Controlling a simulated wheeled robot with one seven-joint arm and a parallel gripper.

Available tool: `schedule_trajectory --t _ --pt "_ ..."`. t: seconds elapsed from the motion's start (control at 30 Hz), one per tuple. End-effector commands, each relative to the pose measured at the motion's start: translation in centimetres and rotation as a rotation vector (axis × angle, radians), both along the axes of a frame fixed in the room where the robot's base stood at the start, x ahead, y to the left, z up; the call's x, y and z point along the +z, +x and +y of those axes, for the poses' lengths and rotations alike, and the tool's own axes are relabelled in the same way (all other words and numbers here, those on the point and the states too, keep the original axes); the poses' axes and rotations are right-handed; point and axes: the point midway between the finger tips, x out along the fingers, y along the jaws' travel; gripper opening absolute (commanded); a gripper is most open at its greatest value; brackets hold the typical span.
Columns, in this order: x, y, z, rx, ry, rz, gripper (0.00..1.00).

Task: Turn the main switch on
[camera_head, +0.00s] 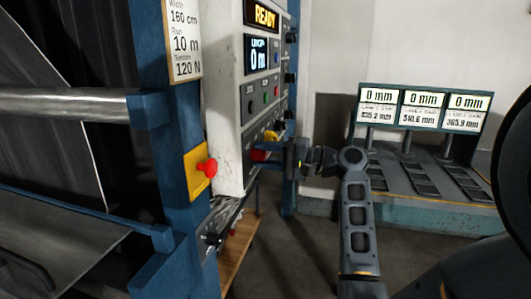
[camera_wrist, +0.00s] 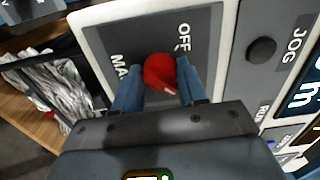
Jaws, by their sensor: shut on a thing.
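The main switch is a red rotary knob (camera_wrist: 160,71) on a dark grey plate (camera_wrist: 105,40) in the wrist view. The plate has the word "OFF" near the knob and a partly covered word beginning "MA". My gripper (camera_wrist: 158,82) has its two blue fingers closed on opposite sides of the knob. A small white mark shows on the knob; the switch position cannot be told for certain. In the head view my gripper (camera_head: 272,148) reaches the lower part of the light grey control cabinet (camera_head: 225,140), and the knob is mostly hidden there.
A red emergency button on a yellow box (camera_head: 197,172) sits on the blue post at left. The cabinet carries a lit "READY" display (camera_head: 262,14) and several buttons. A black JOG knob (camera_wrist: 261,50) is near the switch plate. Three readout screens (camera_head: 422,107) stand at right.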

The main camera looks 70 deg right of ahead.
Motion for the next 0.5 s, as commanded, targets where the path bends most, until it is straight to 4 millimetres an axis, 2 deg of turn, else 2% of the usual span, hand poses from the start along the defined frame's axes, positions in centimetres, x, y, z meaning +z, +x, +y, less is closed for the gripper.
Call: schedule_trajectory --t 0.5 --pt "-0.07 -0.05 -0.14 -0.004 0.042 0.003 0.11"
